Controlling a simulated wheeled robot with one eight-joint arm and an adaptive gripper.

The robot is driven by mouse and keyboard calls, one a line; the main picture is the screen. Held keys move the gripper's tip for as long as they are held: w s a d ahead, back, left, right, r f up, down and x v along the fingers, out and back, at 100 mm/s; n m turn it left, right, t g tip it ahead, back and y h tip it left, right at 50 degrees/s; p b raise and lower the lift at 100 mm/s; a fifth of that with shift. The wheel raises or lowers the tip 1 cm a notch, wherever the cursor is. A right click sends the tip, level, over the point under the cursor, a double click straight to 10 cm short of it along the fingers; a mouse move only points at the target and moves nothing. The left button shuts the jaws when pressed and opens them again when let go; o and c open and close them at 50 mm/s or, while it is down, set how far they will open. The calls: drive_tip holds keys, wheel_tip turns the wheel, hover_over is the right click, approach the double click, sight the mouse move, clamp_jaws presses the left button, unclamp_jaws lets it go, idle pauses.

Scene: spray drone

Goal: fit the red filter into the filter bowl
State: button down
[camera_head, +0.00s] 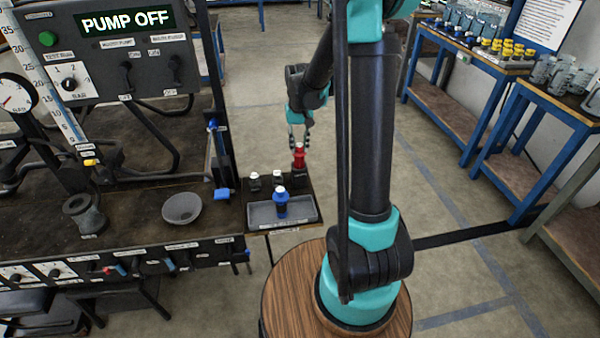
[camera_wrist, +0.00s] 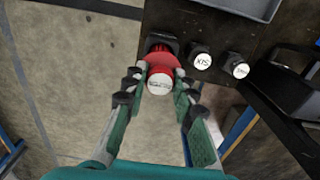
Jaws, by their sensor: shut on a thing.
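The red filter (camera_head: 299,157), with a white top, stands upright at a black holder on the small side shelf. My gripper (camera_head: 299,138) points down and is shut on its upper part. In the wrist view the red filter (camera_wrist: 158,66) is between the fingers of my gripper (camera_wrist: 158,88), its lower end at the black holder. I cannot tell whether it is lifted from there. A dark grey cup-like fitting (camera_head: 84,214) and a lighter grey open bowl (camera_head: 182,207) stand on the bench at left. I cannot read which is the filter bowl.
A blue filter (camera_head: 281,204) stands in a grey tray (camera_head: 310,211) in front of two black, white-topped pieces (camera_head: 254,182). A blue-handled post (camera_head: 221,165) and the control panel reading PUMP OFF (camera_head: 110,48) rise above the bench (camera_head: 140,205).

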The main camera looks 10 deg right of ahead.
drive_tip(key=shift+r, duration=0.1)
idle(0.3)
drive_tip(key=shift+r, duration=3)
